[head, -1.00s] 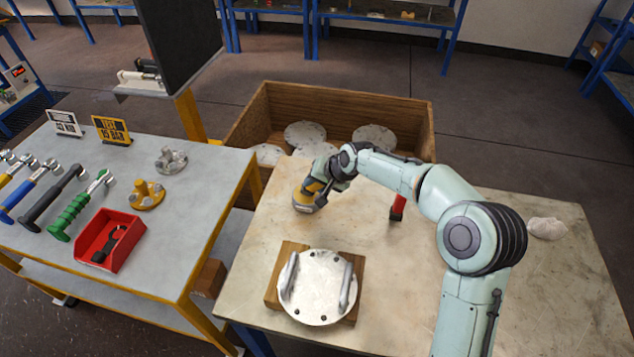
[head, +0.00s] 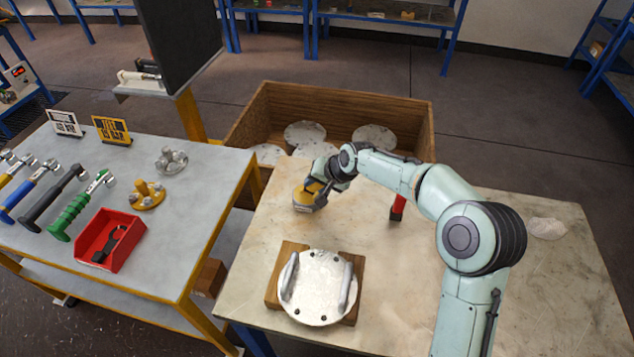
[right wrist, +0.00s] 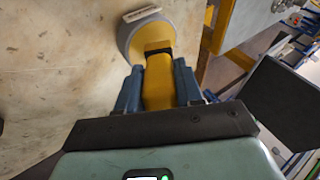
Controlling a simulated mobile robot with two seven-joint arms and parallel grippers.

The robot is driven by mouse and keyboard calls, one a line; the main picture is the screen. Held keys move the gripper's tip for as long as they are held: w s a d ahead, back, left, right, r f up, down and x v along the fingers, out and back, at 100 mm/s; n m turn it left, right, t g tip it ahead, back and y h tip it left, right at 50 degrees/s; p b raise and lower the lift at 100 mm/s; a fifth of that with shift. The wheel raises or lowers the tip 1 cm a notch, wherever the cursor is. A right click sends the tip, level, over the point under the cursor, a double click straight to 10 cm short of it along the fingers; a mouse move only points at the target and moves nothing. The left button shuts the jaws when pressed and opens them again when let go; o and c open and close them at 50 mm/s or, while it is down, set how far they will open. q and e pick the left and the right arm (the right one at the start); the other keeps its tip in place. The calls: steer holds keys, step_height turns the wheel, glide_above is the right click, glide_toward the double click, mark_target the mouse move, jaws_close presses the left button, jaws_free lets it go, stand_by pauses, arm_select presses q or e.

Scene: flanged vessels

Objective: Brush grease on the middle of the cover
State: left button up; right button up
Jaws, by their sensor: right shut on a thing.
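The round pale metal cover (head: 318,285) lies on wooden blocks (head: 273,292) at the table's front, with a grey handle on each side and several dark holes near its rim. My right gripper (head: 322,187) is shut on the yellow handle of a brush (right wrist: 157,82). It is over a round tin (head: 303,202) with a white label, beyond the cover. In the right wrist view the brush's lower end reaches into the tin (right wrist: 130,32); its bristles are hidden. My left gripper is not in view.
A red-handled tool (head: 397,208) stands right of the tin. A white cloth (head: 547,228) lies at the right. A wooden crate (head: 420,115) with round plates is behind. A tool bench (head: 190,215) is at the left. The table around the cover is clear.

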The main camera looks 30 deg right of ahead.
steer(key=shift+w+r+p, duration=0.1)
steer(key=shift+r+p, duration=1.9)
steer(key=shift+r, duration=1.5)
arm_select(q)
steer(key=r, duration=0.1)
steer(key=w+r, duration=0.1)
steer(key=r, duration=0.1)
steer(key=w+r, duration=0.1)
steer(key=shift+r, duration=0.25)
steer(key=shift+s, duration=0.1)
arm_select(e)
steer(key=shift+f, duration=0.1)
